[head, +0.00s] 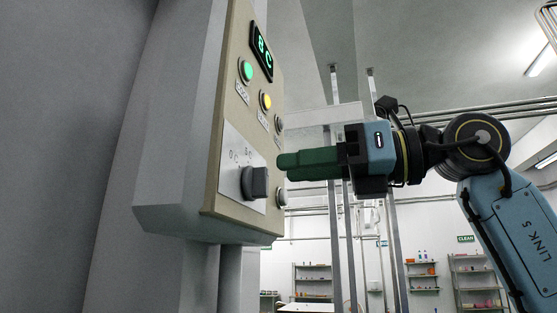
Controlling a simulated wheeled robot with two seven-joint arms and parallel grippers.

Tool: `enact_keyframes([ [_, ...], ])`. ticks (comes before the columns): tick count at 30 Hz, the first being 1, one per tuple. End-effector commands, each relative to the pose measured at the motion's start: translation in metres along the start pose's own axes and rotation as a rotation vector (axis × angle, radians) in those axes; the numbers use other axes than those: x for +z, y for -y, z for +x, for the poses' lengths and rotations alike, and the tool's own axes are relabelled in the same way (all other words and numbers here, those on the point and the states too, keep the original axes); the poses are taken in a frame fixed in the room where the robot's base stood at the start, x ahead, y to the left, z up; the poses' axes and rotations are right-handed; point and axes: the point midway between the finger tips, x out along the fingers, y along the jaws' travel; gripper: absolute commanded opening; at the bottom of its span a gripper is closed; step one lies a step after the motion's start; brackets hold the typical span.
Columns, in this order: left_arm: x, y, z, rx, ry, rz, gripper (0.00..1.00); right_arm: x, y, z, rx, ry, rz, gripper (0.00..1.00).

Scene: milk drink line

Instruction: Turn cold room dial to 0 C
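The cold room dial (255,182) is a dark grey knob on a white plate with small markings, low on the beige control panel (220,125). A black display (262,52) at the panel's top shows green characters that look like 8 C. My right gripper (283,166) comes in from the right with its green fingers pointing at the panel. Its tips are just right of the dial and a little above it, seemingly apart from it. The fingers overlap in this view, so their gap is hidden. My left gripper is out of view.
The panel also carries a green button (246,70), a yellow button (265,100) and grey buttons (279,124) along its right side. It sits on a grey box (170,150). Metal posts (345,225) stand behind my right gripper, and shelves (475,282) are far back.

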Motion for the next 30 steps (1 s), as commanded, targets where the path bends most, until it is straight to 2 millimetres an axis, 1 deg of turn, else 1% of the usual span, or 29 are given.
enact_keyframes([
  [1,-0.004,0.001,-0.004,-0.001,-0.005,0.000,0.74,0.002,-0.001,0.010,0.003,-0.001,0.001,0.34],
  [3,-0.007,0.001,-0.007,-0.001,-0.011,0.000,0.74,0.002,0.000,0.019,0.002,0.000,0.001,0.34],
  [7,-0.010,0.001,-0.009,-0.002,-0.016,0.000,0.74,0.001,0.000,0.031,0.001,0.000,0.001,0.34],
  [11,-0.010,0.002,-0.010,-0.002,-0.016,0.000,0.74,0.000,0.000,0.036,0.000,0.001,0.001,0.34],
  [18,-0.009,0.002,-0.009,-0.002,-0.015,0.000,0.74,0.000,0.000,0.036,0.000,0.001,0.001,0.34],
  [26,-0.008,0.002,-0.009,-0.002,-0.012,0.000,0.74,0.000,0.000,0.036,0.000,0.001,0.001,0.00],
  [30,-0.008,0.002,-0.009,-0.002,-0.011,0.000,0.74,0.000,0.000,0.035,0.000,0.001,0.000,0.00],
])
